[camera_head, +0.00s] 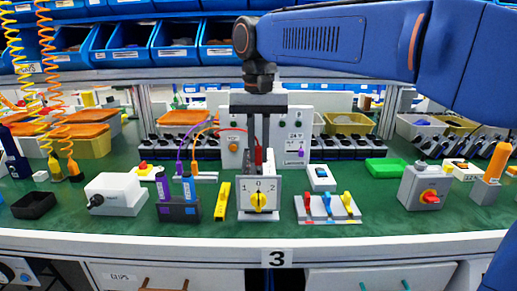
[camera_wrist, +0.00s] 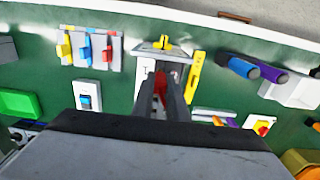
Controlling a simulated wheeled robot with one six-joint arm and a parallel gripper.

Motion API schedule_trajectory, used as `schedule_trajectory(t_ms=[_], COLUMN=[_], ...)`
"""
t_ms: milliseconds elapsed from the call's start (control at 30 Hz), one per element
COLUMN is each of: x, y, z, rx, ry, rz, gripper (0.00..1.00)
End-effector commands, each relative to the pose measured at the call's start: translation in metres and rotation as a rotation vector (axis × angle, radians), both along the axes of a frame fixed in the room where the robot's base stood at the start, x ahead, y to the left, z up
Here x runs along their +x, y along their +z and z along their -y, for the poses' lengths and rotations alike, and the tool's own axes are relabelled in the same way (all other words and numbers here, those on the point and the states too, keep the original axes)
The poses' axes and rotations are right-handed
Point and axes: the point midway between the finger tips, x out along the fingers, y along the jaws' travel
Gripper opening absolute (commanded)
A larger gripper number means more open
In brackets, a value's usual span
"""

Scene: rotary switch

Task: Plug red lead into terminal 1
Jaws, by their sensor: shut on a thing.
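My gripper (camera_head: 258,158) hangs over the bench centre, behind the small rotary switch box (camera_head: 259,190) marked 1, 0, 2 with a yellow knob. Its fingers are shut on the red lead's plug (camera_head: 258,156), which also shows between the fingers in the wrist view (camera_wrist: 160,86). A thin red cable seems to arc left from the plug. My fingers hide part of the panel. I cannot make out terminal 1 or whether the plug touches anything.
A block with red, blue and yellow levers (camera_head: 328,207) sits right of the switch box. A yellow bar (camera_head: 222,200) and a black holder with purple and blue handles (camera_head: 178,210) are on its left. A green box (camera_head: 385,167) lies further right. Open green mat lies between them.

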Motion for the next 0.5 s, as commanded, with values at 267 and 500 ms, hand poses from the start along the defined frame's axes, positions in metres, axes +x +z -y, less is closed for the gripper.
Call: schedule_trajectory(t_ms=[267,500], x=[0.000,0.000], y=[-0.007,-0.013], z=[0.000,0.000], rx=[0.000,0.000], ry=[0.000,0.000], rz=[0.000,0.000], gripper=[0.00,0.00])
